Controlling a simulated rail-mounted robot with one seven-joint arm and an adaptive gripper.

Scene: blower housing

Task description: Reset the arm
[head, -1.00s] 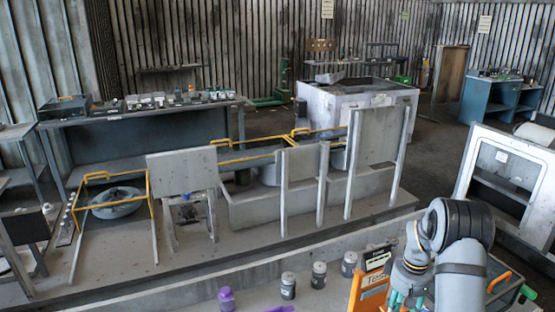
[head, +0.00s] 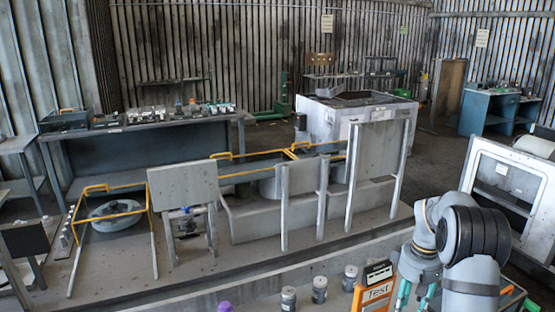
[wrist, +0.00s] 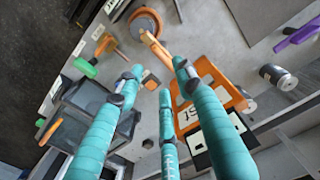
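My arm shows at the lower right of the head view, with my gripper (head: 415,294) pointing down and its teal fingers partly cut off by the bottom edge. In the wrist view, my gripper (wrist: 157,76) has three teal fingers spread apart, with nothing held between them. It hangs above the near work surface, beside an orange-and-white box marked "Test" (head: 375,291). The same box shows beyond the fingers in the wrist view (wrist: 208,95).
Small grey cylinders (head: 319,289) and a purple object (head: 224,307) stand left of the box. An orange round-ended tool (wrist: 146,22), a green-ended tool (wrist: 85,68) and a dark bin (wrist: 87,97) lie near the fingers. A long concrete platform (head: 250,262) runs behind.

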